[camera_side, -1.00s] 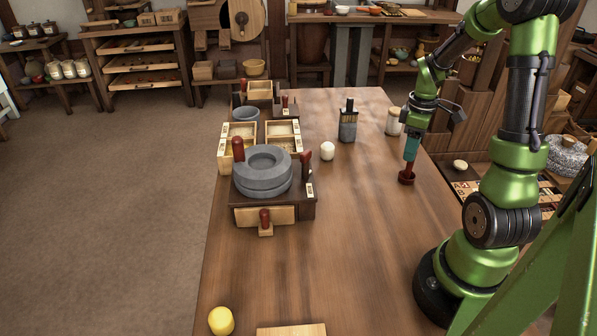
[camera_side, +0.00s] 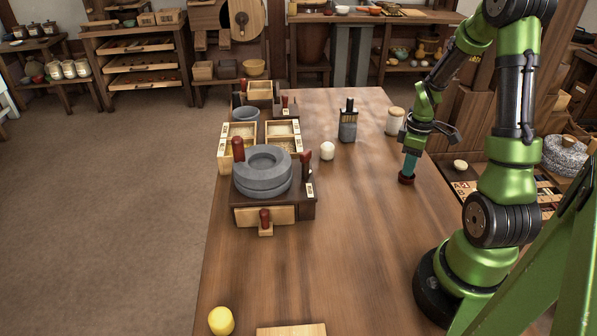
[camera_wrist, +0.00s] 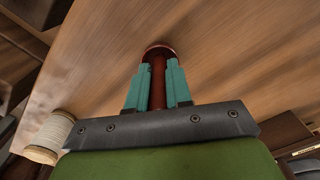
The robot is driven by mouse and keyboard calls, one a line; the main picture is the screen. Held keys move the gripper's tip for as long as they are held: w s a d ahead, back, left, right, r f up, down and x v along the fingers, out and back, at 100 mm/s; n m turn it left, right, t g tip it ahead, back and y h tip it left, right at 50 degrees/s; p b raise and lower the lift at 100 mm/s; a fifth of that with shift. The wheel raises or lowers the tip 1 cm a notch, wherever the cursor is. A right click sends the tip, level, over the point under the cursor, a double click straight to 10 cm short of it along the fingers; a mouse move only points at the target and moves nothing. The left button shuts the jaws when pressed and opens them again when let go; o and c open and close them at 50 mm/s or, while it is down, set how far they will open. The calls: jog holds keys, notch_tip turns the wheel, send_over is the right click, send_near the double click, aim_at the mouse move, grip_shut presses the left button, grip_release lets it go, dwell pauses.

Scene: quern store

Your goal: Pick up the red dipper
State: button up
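The red dipper (camera_side: 406,179) stands upright near the right edge of the wooden table; its round red foot shows below my fingertips. My gripper (camera_side: 409,168) points down over it, with teal fingers on either side of its handle. In the wrist view the dipper's dark red handle (camera_wrist: 157,82) runs between the two fingers of my gripper (camera_wrist: 158,84), and its round end shows beyond the tips. The fingers lie very close to the handle. I cannot tell whether they press on it.
A pale lidded jar (camera_side: 395,121) stands just behind my gripper; a white spool-like thing (camera_wrist: 50,136) shows at lower left in the wrist view. A small white object (camera_side: 327,151), dark block (camera_side: 348,128) and grey quern (camera_side: 263,172) stand further left.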

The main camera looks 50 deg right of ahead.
grip_shut()
